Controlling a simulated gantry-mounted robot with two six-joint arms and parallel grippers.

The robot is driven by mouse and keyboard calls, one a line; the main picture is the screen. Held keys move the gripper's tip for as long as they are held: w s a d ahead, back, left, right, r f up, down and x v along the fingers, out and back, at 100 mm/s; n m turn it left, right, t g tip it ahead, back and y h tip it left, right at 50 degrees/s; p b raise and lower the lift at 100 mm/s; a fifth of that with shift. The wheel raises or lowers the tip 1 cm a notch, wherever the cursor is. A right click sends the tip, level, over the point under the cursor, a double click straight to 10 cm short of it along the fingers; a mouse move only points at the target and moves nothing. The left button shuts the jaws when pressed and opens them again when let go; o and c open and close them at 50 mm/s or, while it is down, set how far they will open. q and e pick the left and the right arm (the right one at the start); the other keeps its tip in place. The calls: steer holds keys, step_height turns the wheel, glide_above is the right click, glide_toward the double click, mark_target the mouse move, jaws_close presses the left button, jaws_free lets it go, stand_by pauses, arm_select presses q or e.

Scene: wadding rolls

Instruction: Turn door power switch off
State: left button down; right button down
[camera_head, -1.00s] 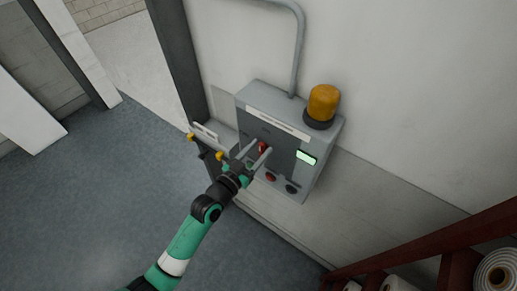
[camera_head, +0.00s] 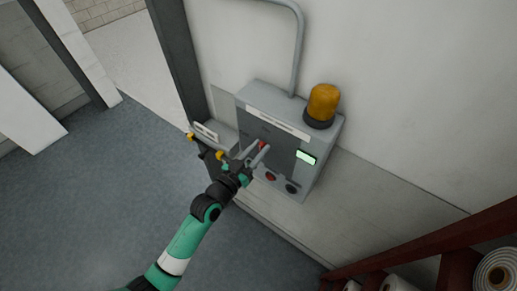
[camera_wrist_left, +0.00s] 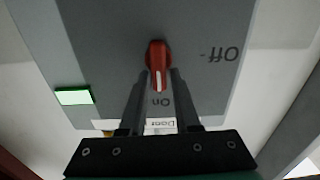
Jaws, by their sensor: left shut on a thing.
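The door power switch is a red rotary knob (camera_head: 262,145) on the front of a grey wall box (camera_head: 252,117). In the left wrist view the knob (camera_wrist_left: 158,56) shows upside down, its white line pointing at the label "On" (camera_wrist_left: 160,101). The label "Off" (camera_wrist_left: 220,54) stands to its side. A "Door" label (camera_wrist_left: 161,123) is partly hidden between the fingers. My left gripper (camera_head: 258,152) is at the knob, its fingers on either side, shut on it. The fingertips also show in the wrist view (camera_wrist_left: 158,74). My right gripper is not seen.
An orange beacon (camera_head: 323,103) sits on top of the box, with a conduit (camera_head: 299,50) above. A lit green display (camera_head: 306,157) and buttons (camera_head: 291,188) are on the front. A red rack (camera_head: 440,247) with white rolls (camera_head: 497,272) stands at lower right.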

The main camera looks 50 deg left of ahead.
arm_select(q)
steer(key=shift+f, duration=0.15)
steer(key=shift+s+a+f+n+p, duration=0.1)
steer(key=shift+a+f+n+p, duration=0.2)
steer(key=shift+n, duration=2.55)
steer(key=shift+a+f+n+p, duration=0.25)
steer(key=shift+f+n, duration=0.1)
steer(key=shift+n, duration=2.55)
steer(key=shift+s+a+f+n+p, duration=0.1)
steer(key=shift+a+f+n+p, duration=0.2)
steer(key=shift+n, duration=2.55)
